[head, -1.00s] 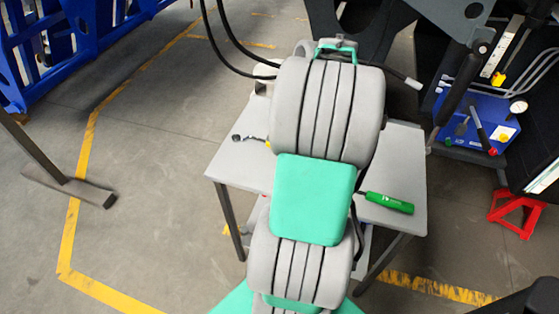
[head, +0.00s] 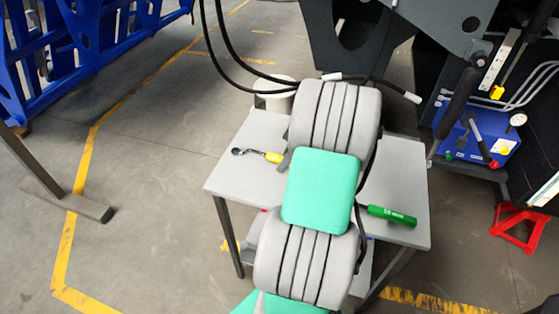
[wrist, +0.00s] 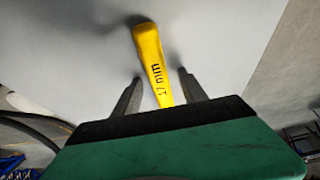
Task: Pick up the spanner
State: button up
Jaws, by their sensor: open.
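The spanner (head: 272,157) lies on the grey table (head: 225,180), left of my arm in the head view. It has a yellow handle and a dark metal end pointing left. In the wrist view its yellow handle (wrist: 152,58), marked "17 mm", runs up between the fingers of my gripper (wrist: 159,77). The gripper is open, with a gap on each side of the handle. The spanner's metal end is out of the wrist view. My arm hides most of the gripper in the head view.
A green-handled tool (head: 388,214) lies on the table's right part. A white cylinder (head: 276,97) and black cables (head: 222,62) are behind the table. A dark machine frame (head: 350,30) stands at the back. A red stand (head: 519,227) is on the floor at right.

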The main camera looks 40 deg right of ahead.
jog(key=shift+f, duration=0.15)
grip_shut()
dwell(0.4)
dwell(0.9)
